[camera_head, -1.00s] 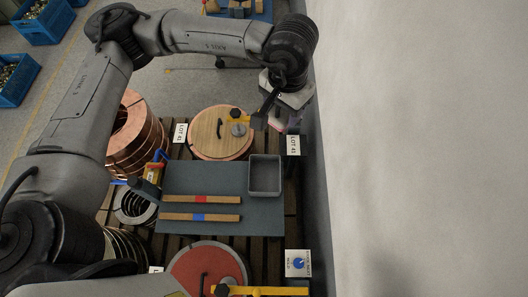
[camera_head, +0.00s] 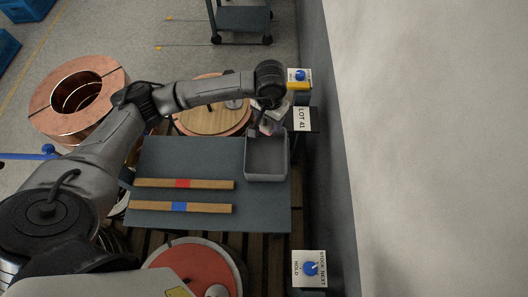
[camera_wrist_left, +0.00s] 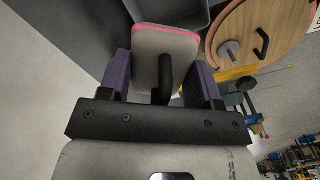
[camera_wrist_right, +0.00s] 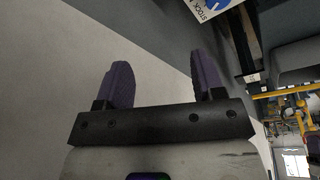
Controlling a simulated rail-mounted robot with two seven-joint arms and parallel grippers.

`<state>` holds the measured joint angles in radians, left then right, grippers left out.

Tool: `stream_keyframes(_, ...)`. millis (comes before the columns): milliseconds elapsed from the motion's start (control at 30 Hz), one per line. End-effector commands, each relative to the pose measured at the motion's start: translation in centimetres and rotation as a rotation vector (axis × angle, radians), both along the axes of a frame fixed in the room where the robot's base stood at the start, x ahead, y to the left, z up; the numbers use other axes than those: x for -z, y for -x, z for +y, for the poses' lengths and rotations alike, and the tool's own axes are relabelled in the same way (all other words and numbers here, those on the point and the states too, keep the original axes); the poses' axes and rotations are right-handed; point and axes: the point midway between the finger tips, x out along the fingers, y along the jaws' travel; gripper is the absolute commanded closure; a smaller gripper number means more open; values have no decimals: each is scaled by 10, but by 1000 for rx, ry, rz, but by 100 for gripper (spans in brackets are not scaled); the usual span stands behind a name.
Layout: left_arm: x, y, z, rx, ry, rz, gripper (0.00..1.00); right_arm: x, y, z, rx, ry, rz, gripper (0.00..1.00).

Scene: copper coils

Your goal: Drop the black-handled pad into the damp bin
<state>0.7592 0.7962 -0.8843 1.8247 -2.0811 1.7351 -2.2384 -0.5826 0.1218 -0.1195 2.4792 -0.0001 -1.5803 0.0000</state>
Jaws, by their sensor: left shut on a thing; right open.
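My left gripper (camera_head: 266,124) is shut on the handle of the black-handled pad (camera_wrist_left: 152,42). The pad is pale with a pink edge, and its black handle sits between the purple fingers. In the head view the gripper and pad appear at the far edge of the grey open bin (camera_head: 266,178). The pad's height over the rim cannot be told. The bin stands on the right of the blue-grey board and looks empty where visible. My right gripper (camera_wrist_right: 163,78) is open and empty in its wrist view, beside a pale wall.
Two wooden bars (camera_head: 210,184) with red and blue bands lie left of the bin. A wooden disc (camera_head: 205,119) lies behind, partly under my arm. A copper coil (camera_head: 103,72) stands far left. A red disc (camera_head: 190,275) is in front. The wall (camera_head: 430,150) bounds the right.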

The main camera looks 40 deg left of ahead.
Motion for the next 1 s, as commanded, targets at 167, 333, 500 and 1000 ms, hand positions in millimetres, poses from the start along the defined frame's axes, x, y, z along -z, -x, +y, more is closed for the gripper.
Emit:
stream_keyframes(167, 57, 5, 15, -22, 1, 1, 68, 34, -1, 1, 2, -4, -1, 38)
stream_keyframes(333, 75, 8, 22, -32, 2, -1, 68, 43, -1, 2, 3, -6, -3, 38)
stream_keyframes(500, 83, 8, 24, -34, 2, -2, 68, 47, -1, 2, 3, -6, -3, 38)
stream_keyframes(1000, 127, 9, 23, -34, 2, 0, 68, 67, -1, 0, -2, 1, -4, 38)
